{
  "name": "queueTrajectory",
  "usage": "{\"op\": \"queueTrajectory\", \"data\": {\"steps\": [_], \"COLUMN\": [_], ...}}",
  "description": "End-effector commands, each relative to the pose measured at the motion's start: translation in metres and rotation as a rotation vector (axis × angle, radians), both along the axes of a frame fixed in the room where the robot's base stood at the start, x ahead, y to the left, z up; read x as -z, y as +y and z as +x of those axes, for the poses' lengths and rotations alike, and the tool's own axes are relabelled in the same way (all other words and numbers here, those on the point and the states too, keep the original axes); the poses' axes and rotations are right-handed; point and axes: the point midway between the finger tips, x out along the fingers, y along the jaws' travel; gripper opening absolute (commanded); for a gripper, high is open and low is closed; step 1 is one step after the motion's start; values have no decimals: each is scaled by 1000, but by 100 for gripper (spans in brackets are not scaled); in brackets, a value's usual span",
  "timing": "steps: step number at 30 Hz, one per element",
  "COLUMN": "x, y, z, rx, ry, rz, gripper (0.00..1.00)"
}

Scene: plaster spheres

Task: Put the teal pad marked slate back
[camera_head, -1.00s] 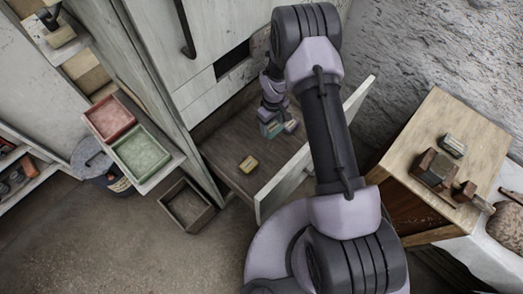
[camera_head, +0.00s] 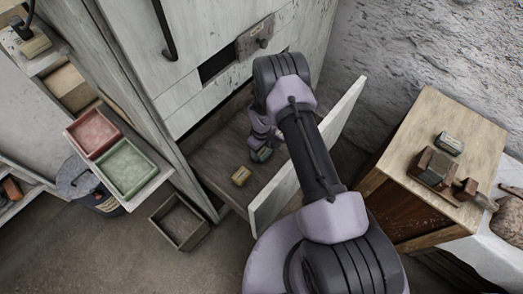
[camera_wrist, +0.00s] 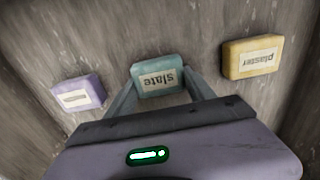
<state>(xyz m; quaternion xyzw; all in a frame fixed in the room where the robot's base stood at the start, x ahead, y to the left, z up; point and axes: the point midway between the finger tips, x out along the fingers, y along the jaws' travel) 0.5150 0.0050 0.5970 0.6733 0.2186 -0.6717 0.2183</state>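The teal pad marked slate (camera_wrist: 158,75) sits between my fingertips in the wrist view, its label facing me. My gripper (camera_wrist: 160,85) looks shut on it, a finger against each side. In the head view my gripper (camera_head: 262,147) is low inside the open drawer (camera_head: 212,158), with the teal pad (camera_head: 262,155) at its tip. The pad is at or close to the drawer floor; I cannot tell if it touches.
In the wrist view a purple pad (camera_wrist: 78,93) lies to the left and a yellow pad marked plaster (camera_wrist: 252,57) to the right. The drawer front (camera_head: 305,160) stands beside my arm. Red (camera_head: 91,133) and green (camera_head: 127,168) trays are at left; a wooden stand (camera_head: 440,140) is at right.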

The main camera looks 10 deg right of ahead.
Motion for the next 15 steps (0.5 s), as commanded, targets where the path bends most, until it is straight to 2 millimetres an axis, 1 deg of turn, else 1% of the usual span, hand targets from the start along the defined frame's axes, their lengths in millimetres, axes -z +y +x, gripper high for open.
{"op": "queueTrajectory", "data": {"steps": [1, 3, 12, 14, 15], "x": [0, 0, -1, -7, -14], "y": [0, 0, 0, 0, 0], "z": [0, 0, 0, 0, 1], "rx": [0, 0, 0, 0, 0], "ry": [0, 0, 0, 0, -1], "rz": [0, 0, 0, 0, 0], "gripper": [70, 84, 84, 84, 84]}}
